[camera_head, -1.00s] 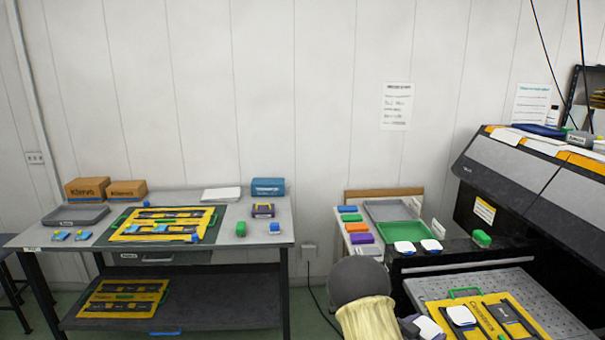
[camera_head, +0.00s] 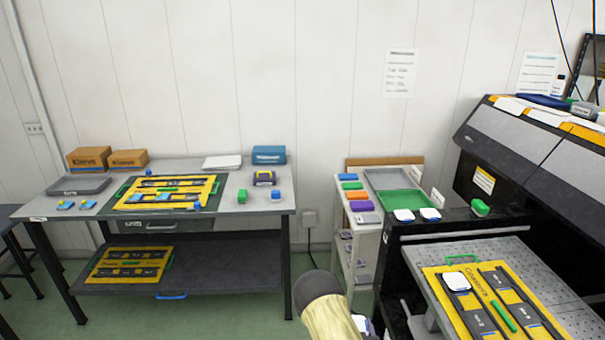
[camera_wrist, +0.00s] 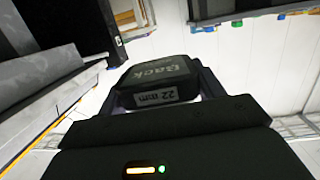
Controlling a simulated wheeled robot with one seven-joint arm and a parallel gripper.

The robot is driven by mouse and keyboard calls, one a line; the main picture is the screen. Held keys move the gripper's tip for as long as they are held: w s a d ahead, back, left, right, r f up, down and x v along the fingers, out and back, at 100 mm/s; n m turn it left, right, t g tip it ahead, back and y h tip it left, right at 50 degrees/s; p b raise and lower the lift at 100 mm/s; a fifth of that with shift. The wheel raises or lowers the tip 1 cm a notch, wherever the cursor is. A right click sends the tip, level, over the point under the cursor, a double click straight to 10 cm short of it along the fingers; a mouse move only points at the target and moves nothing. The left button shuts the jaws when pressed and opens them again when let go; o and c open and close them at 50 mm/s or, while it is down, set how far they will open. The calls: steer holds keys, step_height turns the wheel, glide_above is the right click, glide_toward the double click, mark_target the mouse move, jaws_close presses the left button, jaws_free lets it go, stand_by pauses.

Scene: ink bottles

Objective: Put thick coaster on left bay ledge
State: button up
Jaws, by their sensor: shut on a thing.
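The thick coaster (camera_wrist: 160,72), dark with "Back" and "22 mm" lettering, is held between the fingers of my gripper (camera_wrist: 158,84) in the wrist view. My gripper is shut on it in the air. In the head view a small white and blue part (camera_head: 361,323) shows low beside my arm; most of the gripper is hidden there. A yellow jig (camera_head: 440,290) lies on the printer bed at right, with dark bays, a white coaster (camera_head: 456,281) at its upper left and a green stick (camera_head: 503,316). I cannot tell which part is the left bay ledge.
The black printer (camera_head: 545,150) stands at right; two white coasters and a green block (camera_head: 480,208) sit on its front ledge. A grey table (camera_head: 225,215) with another yellow jig stands at left. Floor shows between.

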steer(key=shift+s, duration=0.1)
steer(key=shift+s, duration=0.3)
steer(key=s+r, duration=0.1)
steer(key=s, duration=0.1)
steer(key=s+r, duration=0.1)
steer(key=s, duration=0.1)
steer(key=shift+r, duration=0.2)
